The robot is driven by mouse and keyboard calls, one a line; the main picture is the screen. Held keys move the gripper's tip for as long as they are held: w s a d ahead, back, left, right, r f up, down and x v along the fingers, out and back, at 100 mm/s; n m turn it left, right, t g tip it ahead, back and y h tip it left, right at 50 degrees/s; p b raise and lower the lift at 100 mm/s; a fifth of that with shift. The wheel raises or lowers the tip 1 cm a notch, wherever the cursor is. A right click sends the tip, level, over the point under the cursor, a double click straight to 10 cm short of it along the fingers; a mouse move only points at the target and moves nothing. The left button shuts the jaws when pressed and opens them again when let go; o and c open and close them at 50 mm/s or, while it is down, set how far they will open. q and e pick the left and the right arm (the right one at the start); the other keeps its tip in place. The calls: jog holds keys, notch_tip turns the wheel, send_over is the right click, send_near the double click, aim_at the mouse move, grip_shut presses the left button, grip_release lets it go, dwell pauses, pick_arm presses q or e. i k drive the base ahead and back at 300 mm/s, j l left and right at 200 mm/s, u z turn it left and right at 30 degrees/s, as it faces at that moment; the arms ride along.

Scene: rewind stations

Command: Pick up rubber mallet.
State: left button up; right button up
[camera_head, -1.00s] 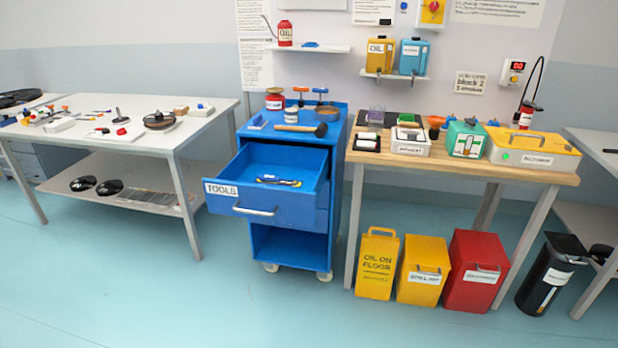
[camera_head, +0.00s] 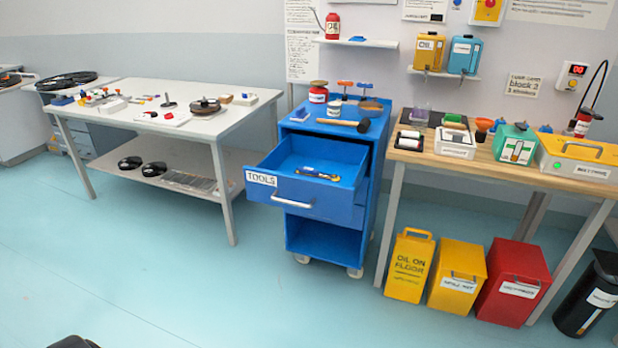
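The rubber mallet (camera_head: 345,123) lies on top of the blue tool cart (camera_head: 357,145), with a light wooden handle to the left and a dark head to the right. The cart's drawer (camera_head: 309,174), labelled TOOLS, is pulled open. A small yellow and dark tool (camera_head: 318,174) lies in it. Neither gripper can be made out. A dark shape at the bottom left edge is too cut off to tell what it is.
A white table (camera_head: 222,124) with several parts stands left of the cart. A wooden workbench (camera_head: 481,166) stands close on the right, with yellow bins (camera_head: 408,268) and a red bin (camera_head: 513,282) under it. The floor (camera_head: 180,275) in front is clear.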

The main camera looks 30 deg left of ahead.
aim_at(362, 126)
jog(key=i+u, duration=0.1)
jog(key=u, duration=0.25)
jog(key=i+u, duration=0.1)
jog(key=u, duration=0.2)
